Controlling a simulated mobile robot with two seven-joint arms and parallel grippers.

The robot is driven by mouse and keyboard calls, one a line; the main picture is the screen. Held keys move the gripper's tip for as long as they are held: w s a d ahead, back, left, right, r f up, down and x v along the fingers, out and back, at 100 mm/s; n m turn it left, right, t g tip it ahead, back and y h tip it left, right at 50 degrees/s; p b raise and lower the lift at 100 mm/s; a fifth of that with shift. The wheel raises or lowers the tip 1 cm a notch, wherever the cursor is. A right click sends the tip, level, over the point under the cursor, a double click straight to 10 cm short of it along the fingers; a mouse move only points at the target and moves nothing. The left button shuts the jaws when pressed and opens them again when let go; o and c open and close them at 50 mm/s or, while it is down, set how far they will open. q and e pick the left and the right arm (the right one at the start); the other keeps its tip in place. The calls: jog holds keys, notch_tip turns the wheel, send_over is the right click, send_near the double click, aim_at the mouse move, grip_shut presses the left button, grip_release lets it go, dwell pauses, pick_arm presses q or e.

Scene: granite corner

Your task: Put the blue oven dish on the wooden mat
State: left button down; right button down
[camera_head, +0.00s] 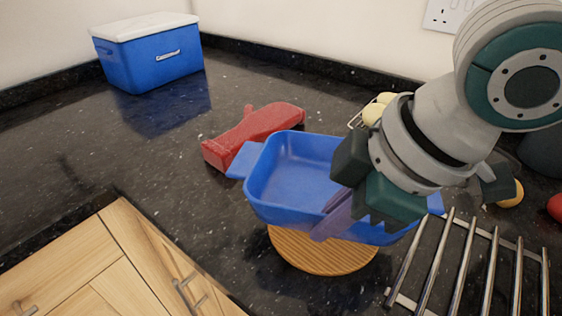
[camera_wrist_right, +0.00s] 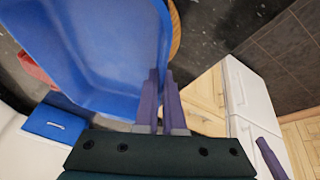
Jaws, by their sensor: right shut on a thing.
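The blue oven dish (camera_head: 292,178) is a rectangular pan with side handles. It is over the round wooden mat (camera_head: 320,256) in the head view and hides the mat's far part. My right gripper (camera_head: 328,220) is shut on the dish's near wall. In the right wrist view the fingers (camera_wrist_right: 161,105) close on the rim of the dish (camera_wrist_right: 105,50), and a sliver of the mat (camera_wrist_right: 176,35) shows beyond it. The dish looks a little tilted; I cannot tell whether it touches the mat. My left gripper is not in view.
A red object (camera_head: 254,134) lies just behind the dish. A metal rack (camera_head: 470,265) is close on the right, with yellow fruit (camera_head: 374,112) behind my right arm. A blue cool box (camera_head: 152,62) stands far left. The left counter is clear.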

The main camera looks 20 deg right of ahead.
jog(key=shift+w+f+b, duration=0.1)
jog(key=shift+f+b, duration=0.35)
jog(key=shift+f, duration=1.85)
jog(key=shift+f, duration=0.1)
jog(key=c, duration=1.5)
grip_release()
jog(key=shift+f, duration=0.1)
jog(key=o, duration=0.5)
